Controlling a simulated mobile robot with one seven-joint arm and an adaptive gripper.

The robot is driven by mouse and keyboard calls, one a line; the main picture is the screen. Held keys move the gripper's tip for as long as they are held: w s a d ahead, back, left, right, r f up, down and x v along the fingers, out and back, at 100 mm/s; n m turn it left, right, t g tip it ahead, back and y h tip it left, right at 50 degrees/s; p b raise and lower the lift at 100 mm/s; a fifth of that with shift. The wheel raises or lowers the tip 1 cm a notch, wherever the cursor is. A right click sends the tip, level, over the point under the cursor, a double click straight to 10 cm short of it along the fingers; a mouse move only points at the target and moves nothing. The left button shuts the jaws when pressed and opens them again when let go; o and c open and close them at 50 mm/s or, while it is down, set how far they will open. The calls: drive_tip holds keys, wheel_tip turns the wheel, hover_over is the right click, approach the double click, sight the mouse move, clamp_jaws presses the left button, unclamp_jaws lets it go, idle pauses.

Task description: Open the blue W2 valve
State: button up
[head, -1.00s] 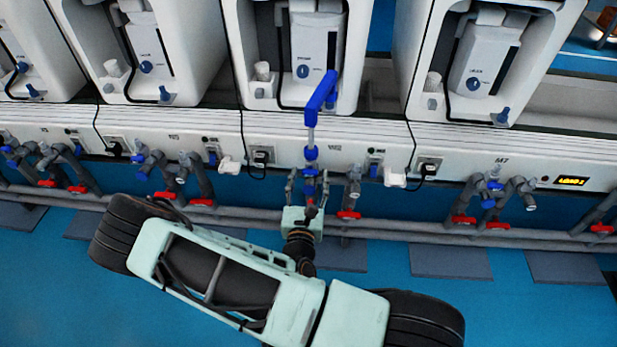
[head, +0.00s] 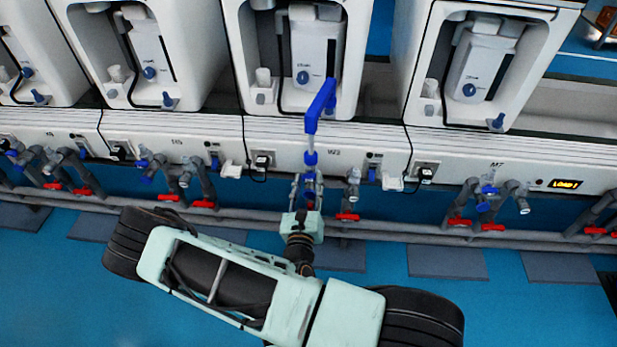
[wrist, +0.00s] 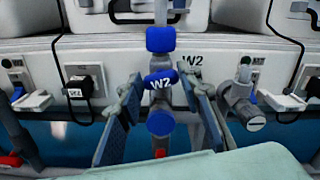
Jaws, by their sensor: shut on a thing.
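In the head view my gripper (head: 308,182) reaches up to the same pipe from below. The fingers partly hide the valve there.
A long blue lever-like part (head: 320,107) rises above the valve. Grey pipes with red-handled valves (head: 347,217) stand close on the right. A white panel (head: 205,145) with sockets and cables is behind. Blue floor (head: 380,265) is open in front.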

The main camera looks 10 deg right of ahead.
drive_tip(key=n+p, duration=0.3)
drive_tip(key=n, duration=0.1)
drive_tip(key=shift+r+n, duration=0.15)
drive_tip(key=shift+n, duration=0.15)
drive_tip(key=n+p, duration=0.1)
drive_tip(key=n, duration=0.1)
drive_tip(key=n+p, duration=0.1)
drive_tip(key=n, duration=0.1)
drive_tip(key=shift+w+a+f, duration=0.1)
drive_tip(key=shift+f, duration=0.1)
drive_tip(key=shift+n, duration=0.3)
drive_tip(key=o, duration=1.2)
drive_tip(key=shift+c, duration=0.2)
wheel_tip(320, 180, up, 10)
